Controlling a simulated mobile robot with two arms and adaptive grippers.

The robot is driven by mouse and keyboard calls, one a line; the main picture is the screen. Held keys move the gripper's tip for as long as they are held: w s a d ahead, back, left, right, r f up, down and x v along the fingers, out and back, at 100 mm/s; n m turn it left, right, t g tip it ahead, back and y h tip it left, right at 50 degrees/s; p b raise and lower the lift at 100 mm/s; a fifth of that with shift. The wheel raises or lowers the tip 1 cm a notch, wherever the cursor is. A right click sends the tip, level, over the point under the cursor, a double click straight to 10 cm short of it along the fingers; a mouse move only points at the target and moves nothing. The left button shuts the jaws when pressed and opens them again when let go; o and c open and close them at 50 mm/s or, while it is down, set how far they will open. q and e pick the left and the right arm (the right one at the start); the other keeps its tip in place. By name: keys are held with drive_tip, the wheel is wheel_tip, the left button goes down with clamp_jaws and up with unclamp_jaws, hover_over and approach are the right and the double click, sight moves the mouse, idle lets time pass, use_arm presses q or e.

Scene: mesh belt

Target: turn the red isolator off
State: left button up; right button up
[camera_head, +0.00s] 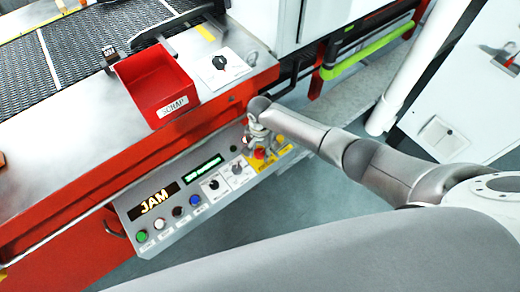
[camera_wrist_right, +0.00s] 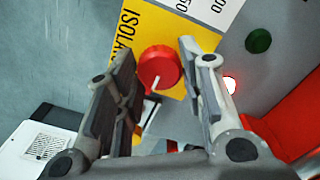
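The red isolator is a round red knob (camera_wrist_right: 160,68) with a white pointer mark, on a yellow plate (camera_wrist_right: 140,22) with partly hidden black "ISOLA" lettering. In the right wrist view the pointer slants down-left. My right gripper (camera_wrist_right: 157,62) is open, one finger on each side of the knob, with gaps visible; whether a finger touches it I cannot tell. In the head view the knob (camera_head: 259,154) shows small at the right end of the control panel, just below my right gripper (camera_head: 260,143). My left gripper is not in view.
The sloping control panel (camera_head: 170,222) carries a lit "JAM" display (camera_head: 154,202), a green text display (camera_head: 203,166), coloured buttons and rotary switches. A red SCRAP bin (camera_head: 153,83) stands above it beside the mesh belt (camera_head: 90,40). Open floor lies in front.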

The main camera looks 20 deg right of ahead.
drive_tip(key=c, duration=0.4)
drive_tip(key=shift+n, duration=0.3)
drive_tip(key=n+p, duration=0.1)
drive_tip(key=n, duration=0.1)
drive_tip(key=shift+n, duration=0.4)
drive_tip(key=n+p, duration=0.1)
drive_tip(key=n, duration=0.3)
drive_tip(key=shift+n, duration=0.3)
drive_tip(key=n, duration=0.5)
drive_tip(key=shift+a+n, duration=0.1)
drive_tip(key=shift+n, duration=2.3)
